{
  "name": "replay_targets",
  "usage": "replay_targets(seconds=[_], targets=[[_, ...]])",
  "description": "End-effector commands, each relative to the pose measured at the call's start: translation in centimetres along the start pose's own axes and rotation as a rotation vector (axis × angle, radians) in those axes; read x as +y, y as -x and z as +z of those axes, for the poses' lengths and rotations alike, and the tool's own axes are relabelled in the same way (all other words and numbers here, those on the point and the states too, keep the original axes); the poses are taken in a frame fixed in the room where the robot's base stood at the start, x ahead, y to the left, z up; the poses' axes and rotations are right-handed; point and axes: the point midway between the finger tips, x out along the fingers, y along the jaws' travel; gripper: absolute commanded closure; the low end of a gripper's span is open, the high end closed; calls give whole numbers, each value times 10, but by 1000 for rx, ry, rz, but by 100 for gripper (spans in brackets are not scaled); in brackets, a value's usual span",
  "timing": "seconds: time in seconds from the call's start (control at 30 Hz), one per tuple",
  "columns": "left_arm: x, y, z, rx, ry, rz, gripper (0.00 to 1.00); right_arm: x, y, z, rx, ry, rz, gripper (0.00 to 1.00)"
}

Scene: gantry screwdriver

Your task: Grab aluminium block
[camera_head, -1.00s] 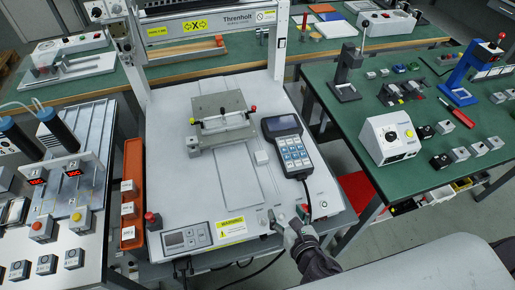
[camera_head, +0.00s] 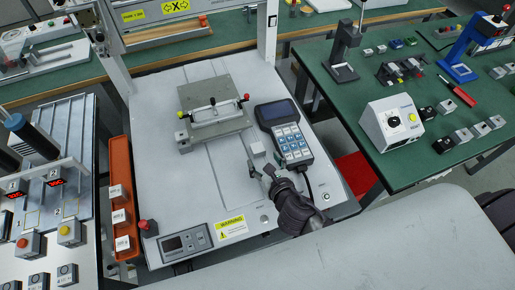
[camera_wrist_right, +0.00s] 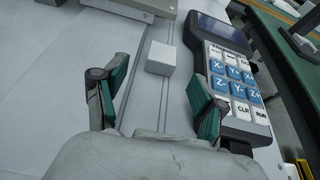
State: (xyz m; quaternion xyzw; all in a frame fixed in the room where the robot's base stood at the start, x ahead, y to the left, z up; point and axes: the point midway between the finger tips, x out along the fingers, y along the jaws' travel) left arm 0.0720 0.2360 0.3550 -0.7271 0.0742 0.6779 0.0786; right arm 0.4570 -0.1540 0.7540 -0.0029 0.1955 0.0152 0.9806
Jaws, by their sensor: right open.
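The aluminium block is a small pale cube (camera_head: 258,149) on the white machine bed, just left of the handheld keypad. In the right wrist view the block (camera_wrist_right: 161,58) lies ahead of the fingers, between their lines and apart from both. My right gripper (camera_head: 262,168) is open and empty, just in front of the block. In the right wrist view the gripper's (camera_wrist_right: 155,100) two green-padded fingers are spread, the right one close beside the keypad. My left gripper is not in view.
The keypad pendant (camera_head: 284,131) stands right beside the block. A grey fixture with a clamp bar (camera_head: 214,110) sits behind on the bed. An orange tray (camera_head: 122,205) with small blocks is at the left. The bed left of the block is clear.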

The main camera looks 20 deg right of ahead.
Motion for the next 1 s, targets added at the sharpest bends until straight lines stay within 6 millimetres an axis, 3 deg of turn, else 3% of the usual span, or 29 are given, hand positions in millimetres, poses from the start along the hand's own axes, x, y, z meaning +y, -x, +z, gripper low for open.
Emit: replay_targets(seconds=[0.2,0.4,0.67,1.0], targets=[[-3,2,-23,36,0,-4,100,-2,-28,6,-1,-1,-1,29],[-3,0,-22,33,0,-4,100,-2,-50,4,1,0,-1,29],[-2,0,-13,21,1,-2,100,-2,-52,4,1,0,0,29],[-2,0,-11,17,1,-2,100,-2,-52,4,1,1,0,86]])
